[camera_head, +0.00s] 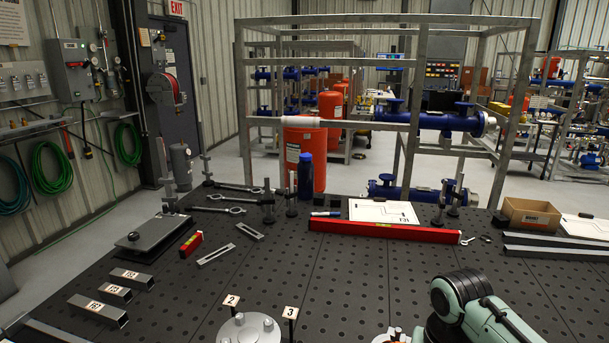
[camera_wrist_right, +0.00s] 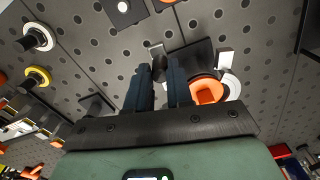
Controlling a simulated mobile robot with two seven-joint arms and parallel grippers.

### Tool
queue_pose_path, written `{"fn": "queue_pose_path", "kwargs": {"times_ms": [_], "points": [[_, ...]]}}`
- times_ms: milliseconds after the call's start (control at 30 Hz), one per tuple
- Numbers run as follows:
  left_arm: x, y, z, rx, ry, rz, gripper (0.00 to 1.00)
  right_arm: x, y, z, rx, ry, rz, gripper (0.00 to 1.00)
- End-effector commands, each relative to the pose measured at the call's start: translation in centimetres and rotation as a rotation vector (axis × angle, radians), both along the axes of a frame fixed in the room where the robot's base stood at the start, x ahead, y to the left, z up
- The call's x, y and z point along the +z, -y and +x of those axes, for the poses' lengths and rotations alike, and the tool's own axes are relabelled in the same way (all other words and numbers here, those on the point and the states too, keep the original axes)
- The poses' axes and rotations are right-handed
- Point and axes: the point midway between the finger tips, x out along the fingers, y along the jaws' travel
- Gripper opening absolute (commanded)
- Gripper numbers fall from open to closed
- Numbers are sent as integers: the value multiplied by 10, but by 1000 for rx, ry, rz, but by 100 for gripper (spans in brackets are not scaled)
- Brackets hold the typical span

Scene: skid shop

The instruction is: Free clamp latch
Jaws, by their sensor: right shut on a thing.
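In the right wrist view my right gripper (camera_wrist_right: 159,74) has its two dark blue fingers close together on a small dark, rounded piece (camera_wrist_right: 157,55), likely the clamp latch's handle. A dark block (camera_wrist_right: 190,58) sits just right of the fingertips. An orange part with a square recess and a pale rim (camera_wrist_right: 207,91) lies right beside the right finger. The fingers hide part of the held piece, so I cannot tell the latch's position. In the head view my green right arm shows at the lower right, and its fingers are hidden. My left gripper is not in view.
The perforated dark table (camera_head: 330,285) carries a red level (camera_head: 385,230), square tubes (camera_head: 97,310), numbered tags and a round flanged part (camera_head: 250,328) at the front edge. Black and yellow ringed pieces (camera_wrist_right: 37,77) stand left in the wrist view. The table's middle is mostly clear.

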Motion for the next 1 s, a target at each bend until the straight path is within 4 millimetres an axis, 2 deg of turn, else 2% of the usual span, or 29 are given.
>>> {"fn": "queue_pose_path", "kwargs": {"times_ms": [200,933,967,1000], "points": [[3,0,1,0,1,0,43,0,8,-2,-2,-3,-1,10],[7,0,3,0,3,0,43,0,16,-1,-1,-1,0,10],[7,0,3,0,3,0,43,0,16,-1,-1,-1,0,31],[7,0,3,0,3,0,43,0,16,-1,-1,-1,0,44]]}}
